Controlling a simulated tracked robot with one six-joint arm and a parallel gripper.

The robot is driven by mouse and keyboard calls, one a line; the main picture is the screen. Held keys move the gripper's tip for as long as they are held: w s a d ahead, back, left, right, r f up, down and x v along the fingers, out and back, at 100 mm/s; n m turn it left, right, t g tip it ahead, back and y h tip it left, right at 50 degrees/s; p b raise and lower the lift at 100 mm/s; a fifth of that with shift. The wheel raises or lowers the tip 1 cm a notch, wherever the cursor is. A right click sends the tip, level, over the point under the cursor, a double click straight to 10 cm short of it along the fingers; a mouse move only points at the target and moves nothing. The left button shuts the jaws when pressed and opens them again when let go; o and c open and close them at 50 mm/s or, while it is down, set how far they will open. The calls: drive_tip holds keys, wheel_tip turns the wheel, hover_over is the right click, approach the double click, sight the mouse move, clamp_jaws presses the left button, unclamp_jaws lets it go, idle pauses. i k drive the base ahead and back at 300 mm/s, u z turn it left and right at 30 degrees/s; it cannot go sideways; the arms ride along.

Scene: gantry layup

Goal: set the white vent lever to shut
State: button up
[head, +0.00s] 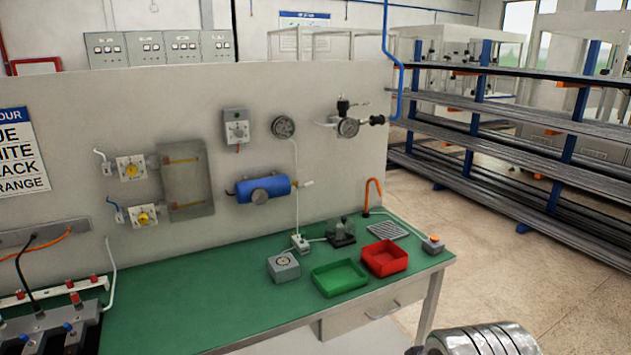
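A small white lever-like part (306,184) sticks out at the right end of the blue cylinder (264,189) on the grey wall panel. Another short white part (324,124) sits left of the gauge and black-handled valve (347,127) higher on the panel. I cannot tell for certain which one is the vent lever, and no lever marking or shut position is readable. My gripper is not in view, so its state and its distance from the lever are not shown.
A green bench (180,312) runs below the panel. It holds a green tray (340,291), a red tray (384,269), a grey box (283,267) and a black-based fitting (341,239). Racks of metal bars (520,170) stand at right, with open floor before them.

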sight(298, 187)
drive_tip(key=u, duration=0.05)
drive_tip(key=i, duration=0.9)
drive_tip(key=u, duration=0.2)
